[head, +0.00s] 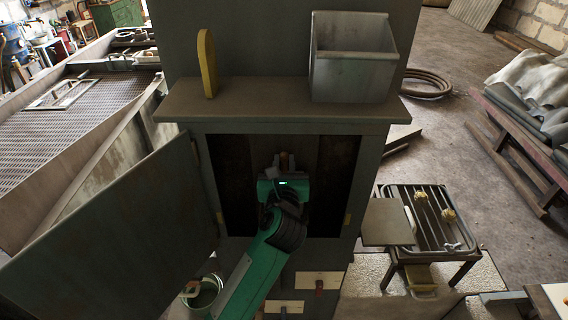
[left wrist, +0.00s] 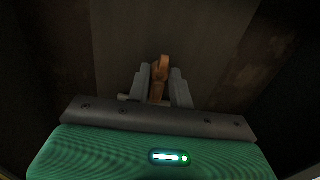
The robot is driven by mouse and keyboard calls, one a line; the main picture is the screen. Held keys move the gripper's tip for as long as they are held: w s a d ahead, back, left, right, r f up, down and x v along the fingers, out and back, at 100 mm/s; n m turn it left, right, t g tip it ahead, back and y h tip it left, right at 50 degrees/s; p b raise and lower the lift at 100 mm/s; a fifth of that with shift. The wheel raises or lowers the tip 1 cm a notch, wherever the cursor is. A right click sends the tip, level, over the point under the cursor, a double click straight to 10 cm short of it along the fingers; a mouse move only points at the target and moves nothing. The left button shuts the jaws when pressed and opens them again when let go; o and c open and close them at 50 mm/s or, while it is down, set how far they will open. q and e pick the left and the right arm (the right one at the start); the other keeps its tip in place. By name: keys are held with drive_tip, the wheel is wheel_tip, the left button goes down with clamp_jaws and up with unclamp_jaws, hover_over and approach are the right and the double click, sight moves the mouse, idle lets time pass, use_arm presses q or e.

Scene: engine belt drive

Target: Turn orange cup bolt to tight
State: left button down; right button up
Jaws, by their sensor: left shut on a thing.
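The orange cup bolt (left wrist: 160,68) shows in the left wrist view as an orange-brown piece between the grey fingers of my left gripper (left wrist: 160,88). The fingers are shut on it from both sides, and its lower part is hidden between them. In the head view my green left arm reaches up into the open cabinet. There my left gripper (head: 284,162) is at the dark back of the cabinet, with a small brownish bit of the bolt between the fingers. I cannot tell how far the bolt is turned. My right gripper is not in view.
The cabinet door (head: 120,240) hangs open to the left. A shelf (head: 260,106) above the opening carries a yellow paddle-shaped piece (head: 208,64) and a grey metal bin (head: 352,72). A low rack (head: 440,215) stands at the right, and a bucket (head: 204,297) is at lower left.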

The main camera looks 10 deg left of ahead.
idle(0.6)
use_arm(q)
drive_tip(key=c, duration=1.3)
unclamp_jaws()
drive_tip(key=shift+o, duration=0.2)
drive_tip(key=shift+s+f, duration=0.15)
drive_tip(key=shift+s, duration=0.1)
drive_tip(key=s+d+b, duration=0.2)
drive_tip(key=s+b, duration=0.4)
drive_tip(key=s, duration=0.7)
drive_tip(key=shift+d, duration=0.4)
